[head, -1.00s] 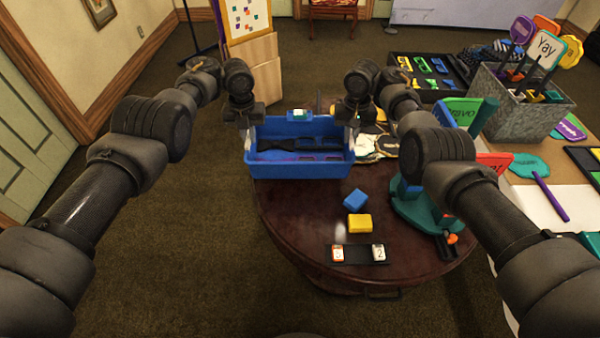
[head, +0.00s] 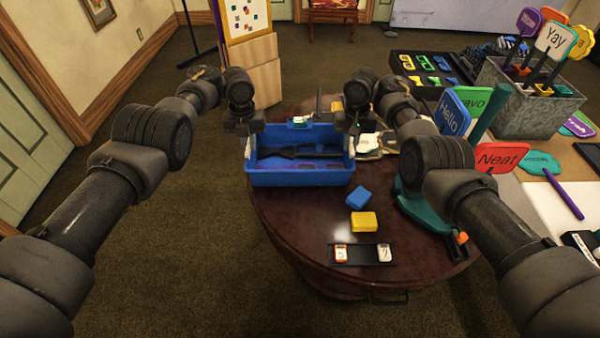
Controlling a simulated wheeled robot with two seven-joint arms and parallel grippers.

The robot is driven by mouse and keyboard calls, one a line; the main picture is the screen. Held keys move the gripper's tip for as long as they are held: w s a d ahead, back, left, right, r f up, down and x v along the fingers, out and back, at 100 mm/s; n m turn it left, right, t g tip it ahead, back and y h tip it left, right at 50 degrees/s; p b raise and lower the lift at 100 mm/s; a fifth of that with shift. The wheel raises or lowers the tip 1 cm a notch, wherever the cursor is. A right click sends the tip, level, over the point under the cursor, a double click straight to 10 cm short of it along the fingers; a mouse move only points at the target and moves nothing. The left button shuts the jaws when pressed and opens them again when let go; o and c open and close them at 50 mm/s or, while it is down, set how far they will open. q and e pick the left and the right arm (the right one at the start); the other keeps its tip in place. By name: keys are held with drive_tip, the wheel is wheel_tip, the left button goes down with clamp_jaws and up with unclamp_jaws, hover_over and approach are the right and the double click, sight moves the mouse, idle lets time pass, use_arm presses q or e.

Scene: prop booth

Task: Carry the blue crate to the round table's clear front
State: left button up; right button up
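The blue crate (head: 300,178) is at the far left part of the round table (head: 295,218), its left end out past the table's edge. Dark items lie inside it. My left gripper (head: 247,146) is at the crate's left end wall and my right gripper (head: 350,145) is at its right end wall. Both look closed on the walls, though the fingertips are small and partly hidden. Whether the crate's base touches the table cannot be told. The table's front holds a black tray with two number tiles (head: 362,254).
A blue block (head: 358,197) and a yellow block (head: 363,221) lie in front of the crate. A green stand (head: 425,212) with signs is at the right, partly behind my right arm. Cloth items (head: 372,145) lie right of the crate. The table's left front is bare.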

use_arm(q)
drive_tip(key=o, duration=0.4)
use_arm(e)
drive_tip(key=o, duration=0.4)
use_arm(q)
drive_tip(key=shift+o, duration=0.2)
drive_tip(key=shift+r, duration=0.1)
use_arm(e)
drive_tip(key=shift+o, duration=0.2)
drive_tip(key=shift+r, duration=0.1)
use_arm(q)
wheel_tip(320, 180, up, 12)
use_arm(e)
wheel_tip(320, 180, up, 12)
